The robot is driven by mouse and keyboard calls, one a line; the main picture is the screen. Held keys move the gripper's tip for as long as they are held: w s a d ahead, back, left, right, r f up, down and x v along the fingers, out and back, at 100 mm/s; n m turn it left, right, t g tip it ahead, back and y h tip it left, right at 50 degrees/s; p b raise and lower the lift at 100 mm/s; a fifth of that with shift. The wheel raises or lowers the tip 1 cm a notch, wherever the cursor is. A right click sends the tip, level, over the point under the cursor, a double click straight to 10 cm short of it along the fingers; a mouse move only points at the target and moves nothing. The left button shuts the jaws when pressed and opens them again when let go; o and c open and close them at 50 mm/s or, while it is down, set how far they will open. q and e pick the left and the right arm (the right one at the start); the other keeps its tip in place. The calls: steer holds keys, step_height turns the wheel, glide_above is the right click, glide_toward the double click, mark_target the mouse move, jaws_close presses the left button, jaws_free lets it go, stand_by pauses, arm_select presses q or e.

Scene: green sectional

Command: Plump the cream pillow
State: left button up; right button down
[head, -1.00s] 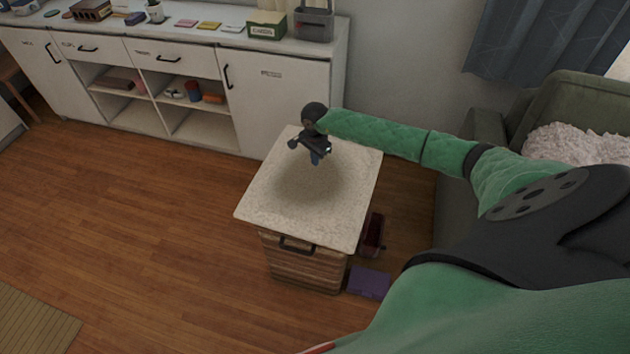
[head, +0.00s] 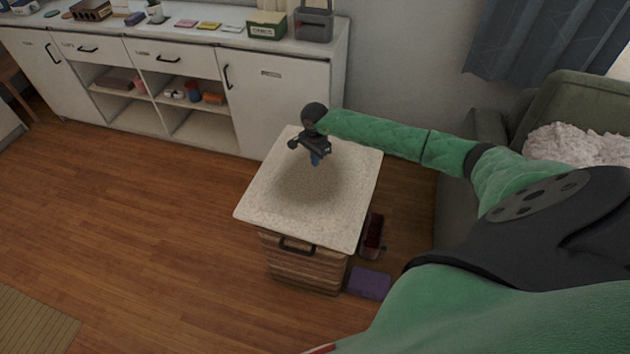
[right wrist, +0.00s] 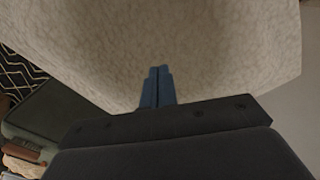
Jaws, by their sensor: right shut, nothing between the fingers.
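A fluffy cream-white thing (head: 578,143), possibly the cream pillow, lies on the green sofa at the right edge, partly hidden by my right arm. A flat, speckled cream square (head: 300,200) covers the top of a wooden cabinet in the middle; I cannot tell if it is a cushion or a hard top. My right gripper (head: 317,161) points down over the far part of this square, with a soft shadow below. In the right wrist view its blue fingers (right wrist: 158,72) are together and empty over the cream surface. My left gripper is not in view.
The wooden cabinet (head: 303,267) has a dark handle. A dark red bin (head: 372,236) and a purple box (head: 368,283) stand on the floor beside it. A white sideboard (head: 285,95) lines the wall behind.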

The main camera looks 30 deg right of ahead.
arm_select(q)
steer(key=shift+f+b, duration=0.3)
arm_select(e)
steer(key=shift+s+f, duration=0.1)
steer(key=shift+f, duration=0.05)
stand_by(0.6)
steer(key=shift+r, duration=0.85)
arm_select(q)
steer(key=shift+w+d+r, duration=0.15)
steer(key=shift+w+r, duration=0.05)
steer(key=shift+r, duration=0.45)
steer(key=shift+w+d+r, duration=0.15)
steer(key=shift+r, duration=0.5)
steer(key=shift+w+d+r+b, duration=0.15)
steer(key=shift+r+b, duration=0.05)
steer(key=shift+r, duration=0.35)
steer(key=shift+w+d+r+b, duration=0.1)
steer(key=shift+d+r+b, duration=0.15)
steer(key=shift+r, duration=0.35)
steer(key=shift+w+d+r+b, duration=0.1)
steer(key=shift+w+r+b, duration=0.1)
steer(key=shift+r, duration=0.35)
arm_select(e)
steer(key=shift+f, duration=0.85)
steer(key=shift+r, duration=0.1)
steer(key=shift+r, duration=0.65)
steer(key=shift+r, duration=0.1)
